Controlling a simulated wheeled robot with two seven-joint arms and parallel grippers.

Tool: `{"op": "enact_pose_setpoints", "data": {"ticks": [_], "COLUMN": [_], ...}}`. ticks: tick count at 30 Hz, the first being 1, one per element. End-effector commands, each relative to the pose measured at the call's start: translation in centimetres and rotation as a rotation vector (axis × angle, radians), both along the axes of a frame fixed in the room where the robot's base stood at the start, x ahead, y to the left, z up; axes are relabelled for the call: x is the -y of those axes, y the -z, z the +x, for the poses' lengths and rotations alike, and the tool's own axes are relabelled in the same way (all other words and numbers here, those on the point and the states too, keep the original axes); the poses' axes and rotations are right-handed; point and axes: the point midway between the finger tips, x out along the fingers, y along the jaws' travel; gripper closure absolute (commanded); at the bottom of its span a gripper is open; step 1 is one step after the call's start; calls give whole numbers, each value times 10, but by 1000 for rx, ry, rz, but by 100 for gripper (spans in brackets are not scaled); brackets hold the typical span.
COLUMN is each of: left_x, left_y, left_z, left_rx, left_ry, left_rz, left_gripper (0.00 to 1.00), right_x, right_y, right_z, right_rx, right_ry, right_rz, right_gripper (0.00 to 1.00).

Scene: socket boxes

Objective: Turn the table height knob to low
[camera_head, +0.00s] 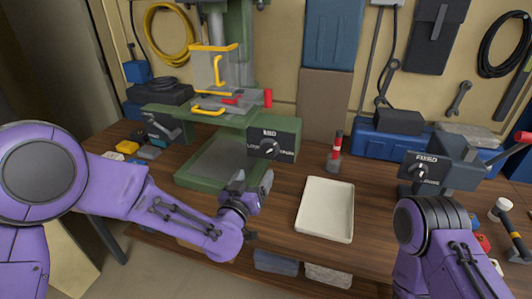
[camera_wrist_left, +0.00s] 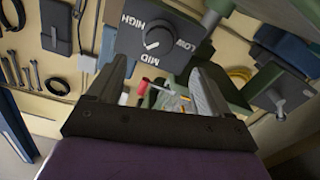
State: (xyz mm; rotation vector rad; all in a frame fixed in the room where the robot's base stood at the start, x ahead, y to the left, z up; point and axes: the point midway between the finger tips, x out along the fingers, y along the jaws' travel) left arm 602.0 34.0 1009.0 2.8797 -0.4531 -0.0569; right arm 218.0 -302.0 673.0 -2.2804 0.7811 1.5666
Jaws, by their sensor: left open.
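The height knob (camera_head: 268,147) is a dark round dial on a grey panel at the front of the green drill-press table (camera_head: 210,163). In the left wrist view the knob (camera_wrist_left: 157,37) is ringed by the words HIGH, MID and LOW, upside down. Its white mark points roughly toward MID, slightly to the HIGH side. My left gripper (camera_head: 253,182) is just below and in front of the panel, apart from it. In the left wrist view the left gripper (camera_wrist_left: 160,75) is open and empty, its fingers pointing toward the panel. My right arm shows at the lower right; its gripper is out of frame.
A cream tray (camera_head: 326,209) lies on the wooden bench right of the left gripper. A red-and-black upright tool (camera_head: 335,150) stands behind it. A clear yellow-edged guard (camera_head: 214,70) is above the press table.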

Motion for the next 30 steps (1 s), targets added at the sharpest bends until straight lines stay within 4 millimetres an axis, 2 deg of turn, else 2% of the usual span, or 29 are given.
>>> {"op": "enact_pose_setpoints", "data": {"ticks": [3, 12, 15, 19, 26, 27, 29, 30], "left_x": [6, 25, 30, 33, 33, 33, 33, 33], "left_y": [-6, -5, -4, -2, -2, -2, -2, -2], "left_z": [13, 76, 89, 98, 99, 99, 99, 99], "left_rx": [10, 6, 6, 5, 5, 5, 5, 5], "left_ry": [3, 1, 2, 2, 2, 2, 2, 2], "left_rz": [0, -2, -1, 0, 0, 0, 0, 0], "left_gripper": [20, 20, 20, 20, 20, 23, 43, 56], "right_x": [0, 0, 0, 0, 0, 0, 0, 0], "right_y": [-6, -27, -29, -30, -30, -30, -30, -30], "right_z": [0, 0, 0, 0, 0, 0, 0, 0], "right_rx": [0, 0, 0, 0, 0, 0, 0, 0], "right_ry": [0, 0, 0, 0, 0, 0, 0, 0], "right_rz": [0, 0, 0, 0, 0, 0, 0, 0], "right_gripper": [57, 57, 57, 57, 57, 57, 57, 57]}}
